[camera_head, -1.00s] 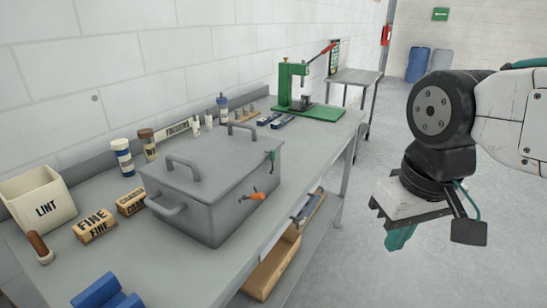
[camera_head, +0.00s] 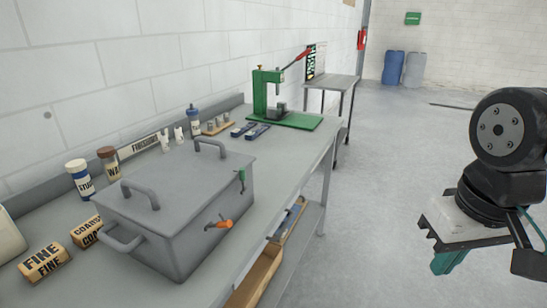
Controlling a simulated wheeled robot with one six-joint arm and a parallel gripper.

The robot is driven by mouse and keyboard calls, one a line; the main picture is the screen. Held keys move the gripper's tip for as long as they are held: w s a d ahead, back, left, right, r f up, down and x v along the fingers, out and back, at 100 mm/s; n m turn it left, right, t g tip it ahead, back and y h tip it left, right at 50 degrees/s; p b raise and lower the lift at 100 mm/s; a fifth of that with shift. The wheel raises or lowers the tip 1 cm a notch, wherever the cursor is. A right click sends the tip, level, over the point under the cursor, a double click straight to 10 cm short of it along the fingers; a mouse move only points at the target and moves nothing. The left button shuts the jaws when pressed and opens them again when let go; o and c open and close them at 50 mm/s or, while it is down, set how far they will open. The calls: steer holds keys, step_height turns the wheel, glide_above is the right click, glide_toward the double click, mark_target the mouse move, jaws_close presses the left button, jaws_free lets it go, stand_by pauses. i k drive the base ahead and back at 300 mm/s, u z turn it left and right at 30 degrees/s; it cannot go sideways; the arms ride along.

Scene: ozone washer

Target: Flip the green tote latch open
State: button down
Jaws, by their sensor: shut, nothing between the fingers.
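The grey tote (camera_head: 185,215) stands lidded on the workbench, left of centre. The green latch (camera_head: 242,181) hangs on its right side near the lid's edge at the far corner. An orange latch or handle (camera_head: 219,223) sticks out lower on the same side, nearer to me. My gripper (camera_head: 449,262) is at the lower right over the floor, well away from the tote and touching nothing. Its teal fingers point down and are together, with nothing seen between them.
The workbench (camera_head: 290,171) carries a green press (camera_head: 268,94), jars (camera_head: 80,178) and labelled blocks (camera_head: 44,262). Its lower shelf holds a wooden tray (camera_head: 256,277). The floor (camera_head: 385,170) to the right is clear.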

mark_target(242, 171)
steer(key=z, duration=0.15)
steer(key=i, duration=0.3)
steer(key=u, duration=0.9)
